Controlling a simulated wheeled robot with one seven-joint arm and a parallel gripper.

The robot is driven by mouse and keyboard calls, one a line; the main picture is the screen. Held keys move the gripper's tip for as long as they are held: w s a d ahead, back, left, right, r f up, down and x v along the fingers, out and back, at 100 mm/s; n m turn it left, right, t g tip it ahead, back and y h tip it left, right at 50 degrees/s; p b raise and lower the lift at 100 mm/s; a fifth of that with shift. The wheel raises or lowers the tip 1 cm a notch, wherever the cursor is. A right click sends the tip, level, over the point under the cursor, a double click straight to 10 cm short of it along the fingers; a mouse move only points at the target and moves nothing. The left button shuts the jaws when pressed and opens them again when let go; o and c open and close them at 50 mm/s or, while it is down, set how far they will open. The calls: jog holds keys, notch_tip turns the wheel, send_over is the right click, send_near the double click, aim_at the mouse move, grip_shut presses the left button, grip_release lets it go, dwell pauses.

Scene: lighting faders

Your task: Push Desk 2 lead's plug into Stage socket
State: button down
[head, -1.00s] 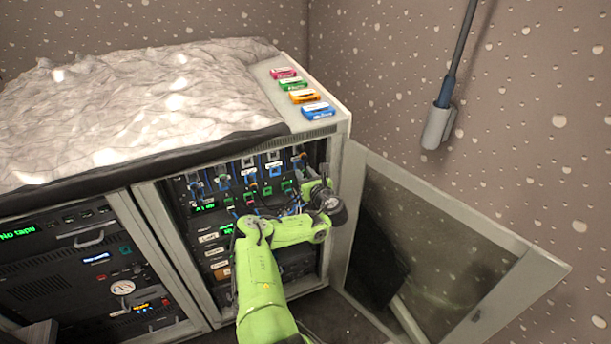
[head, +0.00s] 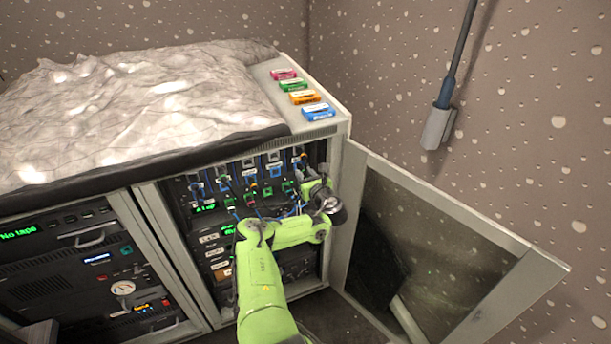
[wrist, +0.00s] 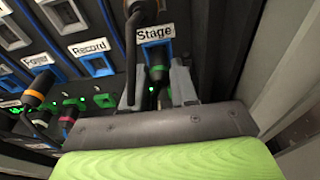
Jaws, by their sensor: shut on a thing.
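The Stage socket (wrist: 156,52) is blue-framed and sits under a white Stage label (wrist: 155,33) in the wrist view. My gripper (wrist: 157,92) is shut on a dark plug (wrist: 158,73) with a green band, taken to be the Desk 2 lead's plug. The plug points up at the Stage socket and overlaps its opening in the picture; how deep it sits cannot be told. In the head view my gripper (head: 305,190) is at the right side of the open rack, and my arm hides much of the plug and socket.
Record (wrist: 97,65) and Power (wrist: 38,60) sockets lie to the left. A dark cable (wrist: 131,50) hangs beside the Stage label. Orange-banded (wrist: 38,90) and pink-banded (wrist: 68,118) plugs sit lower left. The open rack door (head: 440,240) and side frame (wrist: 255,60) stand close on the right.

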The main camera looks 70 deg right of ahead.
jog(key=shift+w+r, duration=0.1)
jog(key=shift+r, duration=0.1)
jog(key=c, duration=1.3)
grip_release()
jog(key=o, duration=0.5)
jog(key=shift+d+f, duration=0.15)
jog(key=p+v, duration=1.1)
jog(key=v, duration=0.4)
jog(key=shift+s+a, duration=0.25)
jog(key=shift+a, duration=0.05)
jog(key=shift+f, duration=0.1)
